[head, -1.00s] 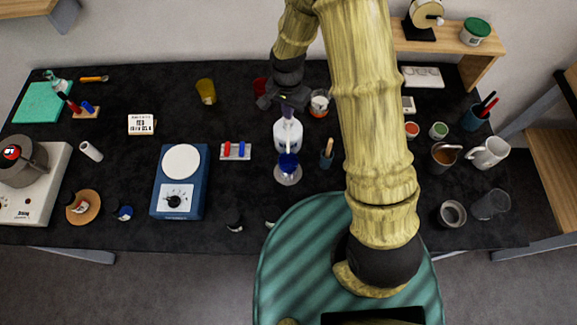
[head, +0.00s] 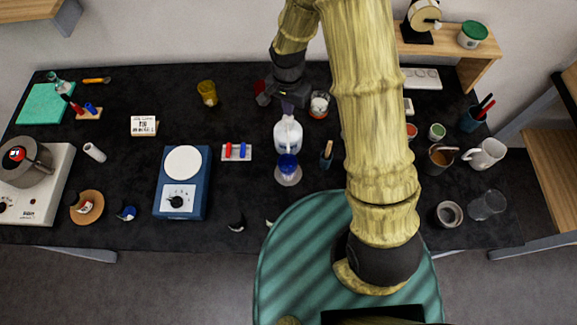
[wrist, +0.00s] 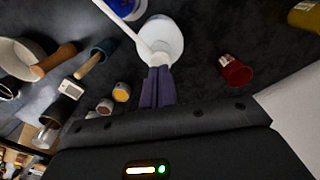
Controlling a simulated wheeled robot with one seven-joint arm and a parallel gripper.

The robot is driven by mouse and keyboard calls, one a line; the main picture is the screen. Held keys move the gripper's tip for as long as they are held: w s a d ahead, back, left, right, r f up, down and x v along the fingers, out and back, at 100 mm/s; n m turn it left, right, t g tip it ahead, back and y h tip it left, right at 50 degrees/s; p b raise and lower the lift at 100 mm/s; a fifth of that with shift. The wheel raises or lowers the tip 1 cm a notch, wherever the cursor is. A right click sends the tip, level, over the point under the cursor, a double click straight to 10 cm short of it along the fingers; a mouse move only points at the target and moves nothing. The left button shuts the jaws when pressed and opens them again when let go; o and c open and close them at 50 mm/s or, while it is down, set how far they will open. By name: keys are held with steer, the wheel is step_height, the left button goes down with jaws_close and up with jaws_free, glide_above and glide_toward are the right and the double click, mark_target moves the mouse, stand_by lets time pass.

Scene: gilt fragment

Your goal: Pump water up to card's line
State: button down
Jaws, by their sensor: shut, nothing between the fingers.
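A white pump bottle (head: 288,136) stands upright near the middle of the black table. In the wrist view the white bottle (wrist: 166,36) shows from above with its long thin spout. A blue cup (head: 287,164) stands just in front of it on a pale round disc (head: 289,178); part of the cup (wrist: 126,7) is cut off in the wrist view. Its water level cannot be seen. A white card (head: 143,124) with dark print too small to read stands to the left. My gripper (head: 289,108) is shut and empty, its purple fingertips (wrist: 158,74) just above or beside the pump top; contact cannot be told.
A blue scale-like device (head: 181,182) lies left. The table between card and bottle is mostly clear.

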steer(key=shift+f, duration=0.15)
stand_by(0.3)
steer(key=shift+f+b, duration=1.05)
steer(key=shift+f, duration=0.25)
steer(key=shift+s, duration=0.1)
steer(key=shift+r+p, duration=1.05)
steer(key=shift+r, duration=0.4)
steer(key=shift+f, duration=0.2)
